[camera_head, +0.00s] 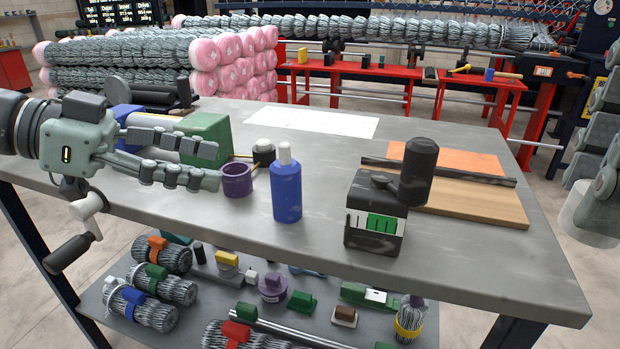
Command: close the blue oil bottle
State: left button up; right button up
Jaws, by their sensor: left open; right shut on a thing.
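The blue oil bottle (287,195) stands upright near the middle of the table. Its narrow top (284,154) is whitish; I cannot tell whether this is a cap or a bare neck. My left gripper (213,165) is open at the left, its fingers pointing right towards the bottle and apart from it. Nothing shows between its fingers. A purple cup-like ring (237,181) stands between its fingertips and the bottle. My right gripper is not in this view.
A green block (207,135) is behind my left fingers. A small black container (264,152) stands behind the bottle. To the right are a black box with a green label (375,222), a dark cylinder (418,168) and a wooden board (480,203). The table's front middle is clear.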

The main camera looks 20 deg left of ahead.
aim_at(286, 178)
pick_arm(q)
jog(key=shift+p+x, duration=0.3)
jog(key=shift+x, duration=3)
jog(key=shift+s+d, duration=0.1)
jog(key=shift+d, duration=0.05)
jog(key=shift+x, duration=1)
jog(key=shift+b+x, duration=0.6)
jog(key=shift+x, duration=0.65)
jog(key=shift+w+d, duration=0.25)
jog(key=shift+r, duration=0.1)
jog(key=c, duration=1.3)
